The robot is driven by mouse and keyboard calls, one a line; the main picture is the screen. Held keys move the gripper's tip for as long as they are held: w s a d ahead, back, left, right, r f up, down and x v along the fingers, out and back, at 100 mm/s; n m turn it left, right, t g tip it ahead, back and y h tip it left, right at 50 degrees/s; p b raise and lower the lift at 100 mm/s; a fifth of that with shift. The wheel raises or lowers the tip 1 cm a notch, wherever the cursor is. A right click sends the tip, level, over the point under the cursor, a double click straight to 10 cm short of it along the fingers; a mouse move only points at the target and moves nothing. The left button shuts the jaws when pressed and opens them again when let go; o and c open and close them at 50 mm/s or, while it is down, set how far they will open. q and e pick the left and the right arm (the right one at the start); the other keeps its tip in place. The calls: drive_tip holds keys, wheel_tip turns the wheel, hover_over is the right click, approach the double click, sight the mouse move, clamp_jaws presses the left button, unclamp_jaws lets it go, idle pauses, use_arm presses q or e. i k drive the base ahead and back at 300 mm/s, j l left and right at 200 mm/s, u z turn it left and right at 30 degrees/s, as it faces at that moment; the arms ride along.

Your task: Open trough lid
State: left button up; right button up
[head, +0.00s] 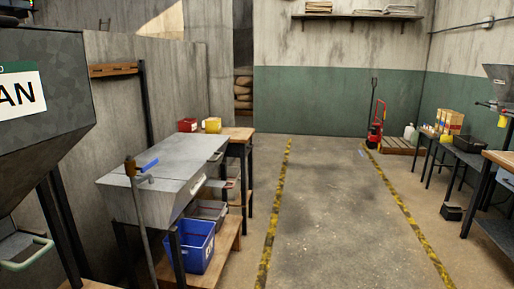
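A grey metal trough (172,208) stands on dark legs at left centre in the head view. Its flat grey lid (175,172) lies down over the top and looks closed. Small handles (215,156) show along its right edge. A small blue object (148,166) lies on the lid's left part. Neither of my grippers is in view.
A large dark hopper (45,95) fills the near left. A blue bin (192,248) sits on a low wooden shelf below. The floor between yellow-black lines (330,210) is clear.

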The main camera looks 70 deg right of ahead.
sight(181, 156)
drive_tip(key=z, duration=1.65)
drive_tip(key=i+l, duration=0.5)
drive_tip(key=i+l+u, duration=0.1)
drive_tip(key=i+l, duration=0.4)
drive_tip(key=l, duration=0.15)
drive_tip(key=i+l+u, duration=0.1)
drive_tip(key=i+l, duration=0.4)
drive_tip(key=l, duration=0.15)
